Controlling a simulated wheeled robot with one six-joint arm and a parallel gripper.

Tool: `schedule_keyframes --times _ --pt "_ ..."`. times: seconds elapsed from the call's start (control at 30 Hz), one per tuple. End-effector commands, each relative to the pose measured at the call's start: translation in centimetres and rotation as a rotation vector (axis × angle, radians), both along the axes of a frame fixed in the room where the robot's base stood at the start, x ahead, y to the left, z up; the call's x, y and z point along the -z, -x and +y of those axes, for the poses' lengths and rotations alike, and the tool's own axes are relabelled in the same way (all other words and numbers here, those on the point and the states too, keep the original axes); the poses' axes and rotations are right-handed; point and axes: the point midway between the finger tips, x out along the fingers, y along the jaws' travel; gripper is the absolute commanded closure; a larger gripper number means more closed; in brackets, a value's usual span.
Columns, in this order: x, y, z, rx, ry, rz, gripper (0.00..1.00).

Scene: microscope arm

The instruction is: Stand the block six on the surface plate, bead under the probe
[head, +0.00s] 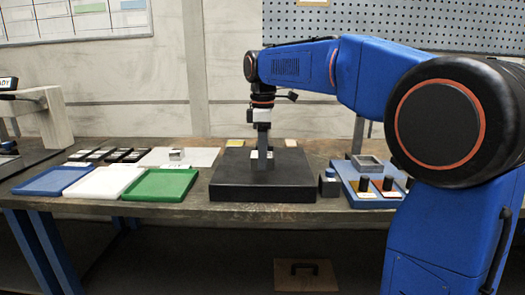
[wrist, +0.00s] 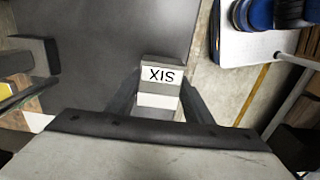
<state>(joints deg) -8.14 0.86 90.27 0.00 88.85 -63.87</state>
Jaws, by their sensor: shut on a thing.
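The surface plate (head: 233,178) is a thick dark slab on the bench in the head view; its dark top also shows in the wrist view (wrist: 110,25). My gripper (head: 262,164) points down over the plate's middle. In the wrist view my gripper (wrist: 158,108) is shut on block six (wrist: 160,88), a pale grey block with a white label reading SIX upside down. In the head view a finger partly covers block six (head: 254,154). I cannot tell whether it touches the plate. I cannot make out the bead or the probe.
Blue (head: 54,180), white (head: 104,181) and green (head: 160,185) trays lie left of the plate. Further right is a blue-grey tray (head: 351,184) with dark-topped pieces. The plate's front is clear.

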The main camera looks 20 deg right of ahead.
Motion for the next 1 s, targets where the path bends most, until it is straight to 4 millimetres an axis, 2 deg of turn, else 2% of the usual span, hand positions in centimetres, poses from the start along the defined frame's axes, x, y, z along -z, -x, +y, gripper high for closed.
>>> schedule_keyframes --times 0.3,0.7,0.73,0.8,1.0 --pt "3.2 0.0 0.0 0.0 0.0 -0.001 1.0" --pt "3.6 0.0 0.0 0.0 -0.001 -0.001 1.0" --pt "3.7 0.0 0.0 0.0 0.0 0.0 0.51" --pt "3.7 0.0 0.0 0.0 0.0 0.0 0.35" --pt "3.7 0.0 0.0 0.0 0.0 0.0 0.35"
